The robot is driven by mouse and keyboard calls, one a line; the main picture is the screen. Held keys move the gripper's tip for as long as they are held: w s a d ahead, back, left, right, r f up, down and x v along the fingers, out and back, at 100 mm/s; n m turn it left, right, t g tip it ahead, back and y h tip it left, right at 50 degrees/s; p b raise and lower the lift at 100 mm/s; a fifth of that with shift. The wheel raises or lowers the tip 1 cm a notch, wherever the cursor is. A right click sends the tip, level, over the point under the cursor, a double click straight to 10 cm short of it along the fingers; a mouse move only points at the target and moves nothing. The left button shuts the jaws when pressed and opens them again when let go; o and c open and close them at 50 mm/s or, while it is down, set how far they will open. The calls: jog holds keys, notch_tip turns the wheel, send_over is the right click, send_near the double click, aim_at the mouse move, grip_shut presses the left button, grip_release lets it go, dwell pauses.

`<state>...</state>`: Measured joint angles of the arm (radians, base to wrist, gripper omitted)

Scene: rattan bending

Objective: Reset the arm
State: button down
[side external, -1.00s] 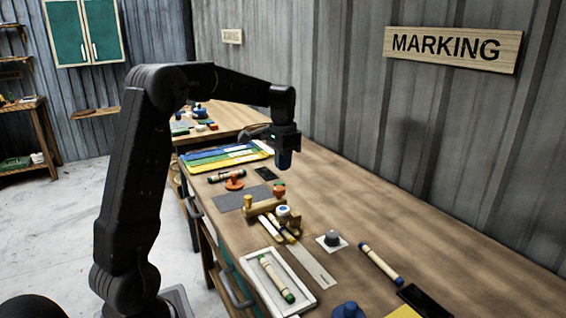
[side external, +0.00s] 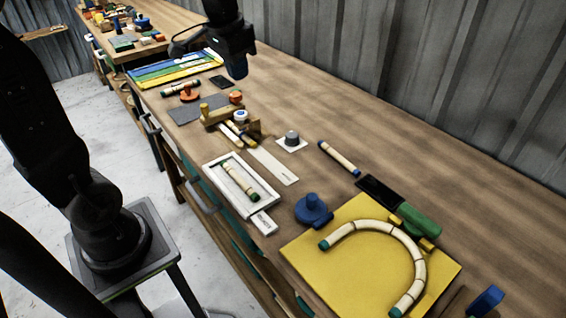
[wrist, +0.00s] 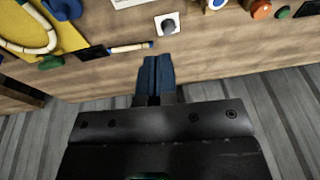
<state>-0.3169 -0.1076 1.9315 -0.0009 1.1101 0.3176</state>
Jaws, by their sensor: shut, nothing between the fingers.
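My gripper (side external: 238,72) hangs above the far part of the workbench (side external: 330,110), its dark blue fingers pointing down and together. In the wrist view my gripper (wrist: 157,62) shows the two fingers side by side with nothing between them. A bent rattan piece (side external: 415,255) with green ends lies as an arch on a yellow board (side external: 350,265) at the near end of the bench, well away from my gripper. The rattan also shows at the upper left of the wrist view (wrist: 52,35).
A white tray (side external: 211,174) holds a straight rattan piece (side external: 238,180). A blue knob (side external: 312,207), a straight rod (side external: 338,157), a grey knob on a white plate (side external: 291,139) and a wooden holder (side external: 213,115) stand on the bench. A corrugated wall (side external: 440,80) runs behind; bench beside it is clear.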

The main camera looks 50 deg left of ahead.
jog(key=s+d+f+t, duration=0.2)
jog(key=s+d+t, duration=0.1)
jog(key=s+d, duration=0.8)
jog(key=s, duration=0.3)
jog(key=shift+f+h, duration=0.4)
dwell(0.4)
